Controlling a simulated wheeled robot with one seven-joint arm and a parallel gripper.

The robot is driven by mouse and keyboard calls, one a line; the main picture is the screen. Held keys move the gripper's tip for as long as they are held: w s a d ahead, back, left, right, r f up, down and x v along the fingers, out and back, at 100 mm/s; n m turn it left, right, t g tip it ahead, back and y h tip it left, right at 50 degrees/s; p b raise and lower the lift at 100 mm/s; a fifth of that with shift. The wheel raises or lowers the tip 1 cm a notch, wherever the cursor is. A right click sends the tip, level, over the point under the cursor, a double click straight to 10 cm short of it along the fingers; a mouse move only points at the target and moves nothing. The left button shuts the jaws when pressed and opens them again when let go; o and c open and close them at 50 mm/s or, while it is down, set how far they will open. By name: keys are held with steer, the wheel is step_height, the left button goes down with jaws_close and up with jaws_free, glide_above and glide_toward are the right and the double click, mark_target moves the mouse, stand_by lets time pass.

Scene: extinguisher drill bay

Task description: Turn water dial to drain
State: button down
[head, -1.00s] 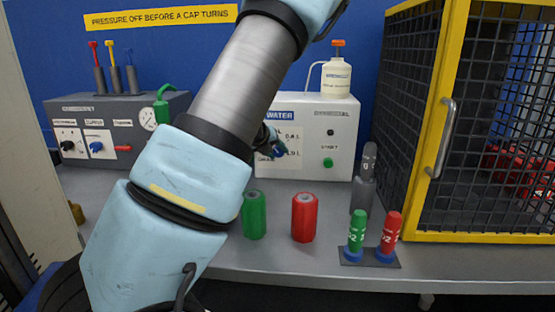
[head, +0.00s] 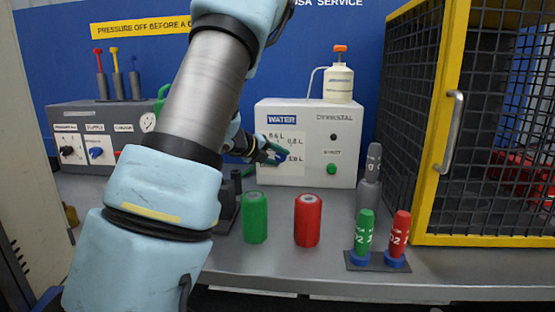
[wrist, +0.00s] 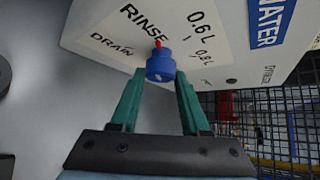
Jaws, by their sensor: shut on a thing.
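The blue water dial (wrist: 160,67) sits on the white panel of the water unit (head: 340,150). Its red pointer (wrist: 157,45) lies by the end of the word RINSE. The labels DRAIN (wrist: 112,44) and 0.6 L (wrist: 198,22) stand on either side of RINSE in the wrist view. My gripper (wrist: 160,76) has one green finger on each side of the dial and is shut on it. In the head view my gripper (head: 272,153) reaches the dial (head: 282,155) from the left, and its fingers partly cover the dial and its labels.
A green cylinder (head: 255,218) and a red cylinder (head: 307,220) stand on the bench before the unit. A yellow-framed mesh cage (head: 440,140) stands at right. Small green and red bottles (head: 364,232) stand in a holder. A grey supply unit (head: 90,140) is at left.

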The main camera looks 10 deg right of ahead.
steer(key=shift+c, duration=1.9)
jaws_free()
steer(key=b+v, duration=0.1)
steer(key=v, duration=1)
steer(key=shift+d, duration=0.1)
